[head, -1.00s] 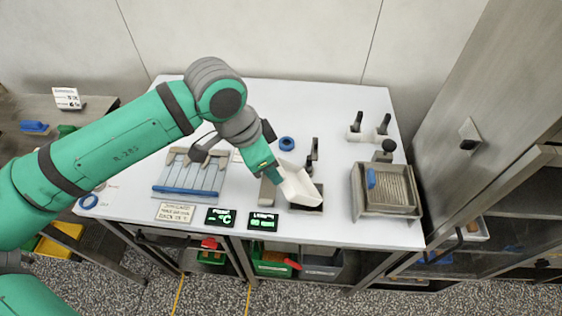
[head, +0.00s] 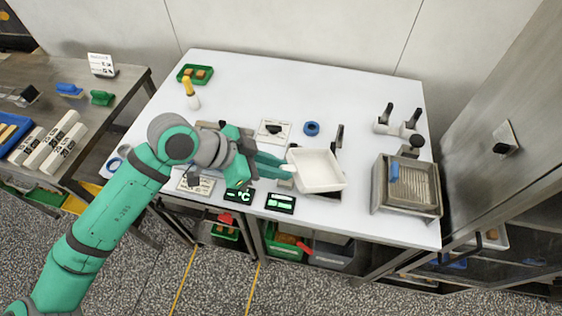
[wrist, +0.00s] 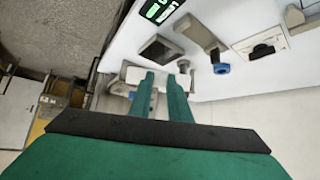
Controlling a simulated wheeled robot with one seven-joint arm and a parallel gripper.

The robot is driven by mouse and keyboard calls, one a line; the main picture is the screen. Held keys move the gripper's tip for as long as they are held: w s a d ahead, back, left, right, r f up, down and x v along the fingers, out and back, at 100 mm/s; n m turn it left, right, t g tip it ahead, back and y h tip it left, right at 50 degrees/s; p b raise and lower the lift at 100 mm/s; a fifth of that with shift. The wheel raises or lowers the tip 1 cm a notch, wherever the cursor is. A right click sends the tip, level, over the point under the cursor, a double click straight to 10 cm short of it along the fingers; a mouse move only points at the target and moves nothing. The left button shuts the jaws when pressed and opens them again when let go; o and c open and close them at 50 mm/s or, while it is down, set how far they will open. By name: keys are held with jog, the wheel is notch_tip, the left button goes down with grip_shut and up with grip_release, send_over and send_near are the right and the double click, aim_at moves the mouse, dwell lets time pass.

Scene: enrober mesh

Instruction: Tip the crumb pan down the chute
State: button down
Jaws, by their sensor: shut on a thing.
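The white crumb pan (head: 318,170) is in my gripper (head: 289,169), which is shut on its left side. In the head view the pan is held above the table, its open top towards the camera and its inside looking bare. A dark edge (head: 331,196) shows just below the pan; it looks like the chute opening, mostly hidden by the pan. In the wrist view, my fingers (wrist: 164,82) meet a pale edge of the pan (wrist: 133,76), and a dark square opening (wrist: 157,48) lies beyond. I cannot tell the pan's exact tilt.
A grater-like tray (head: 405,185) with a blue block stands on the right. A blue ring (head: 311,128) and a dark upright handle (head: 338,138) are behind the pan. Two small displays (head: 280,203) sit at the front edge. The table's back middle is clear.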

jog(key=shift+s+a+f+t+h, duration=0.15)
jog(key=shift+a+f+h, duration=0.15)
jog(key=shift+f+h, duration=0.45)
jog(key=shift+a+f+t+h, duration=0.2)
jog(key=shift+a+f+h, duration=0.15)
jog(key=shift+f+h, duration=0.4)
jog(key=shift+s+a+f+t+h, duration=0.15)
jog(key=shift+a+f+h, duration=0.15)
jog(key=shift+f+h, duration=0.4)
jog(key=shift+f, duration=0.15)
